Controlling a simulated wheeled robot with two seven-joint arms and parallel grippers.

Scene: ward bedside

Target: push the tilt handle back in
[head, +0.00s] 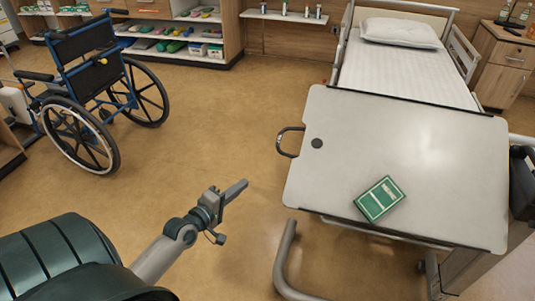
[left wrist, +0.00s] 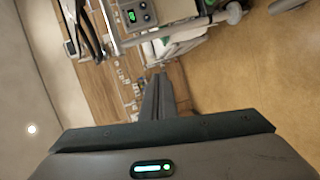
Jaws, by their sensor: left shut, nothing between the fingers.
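The tilt handle (head: 284,141) is a dark looped bar that sticks out from the left edge of the overbed table (head: 440,150). A dark round knob (head: 317,143) sits on the tabletop beside it. My left gripper (head: 238,188) is shut and empty, left of the table and apart from the handle, with open floor behind it in the head view. Its closed fingers also show in the left wrist view (left wrist: 157,98), where the handle is not seen. My right gripper is not in view.
A green box (head: 379,199) lies on the tabletop near its front edge. The table's curved metal base (head: 285,262) stands below. A bed (head: 400,70) is behind, a wheelchair (head: 88,90) at the left. The floor between wheelchair and table is clear.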

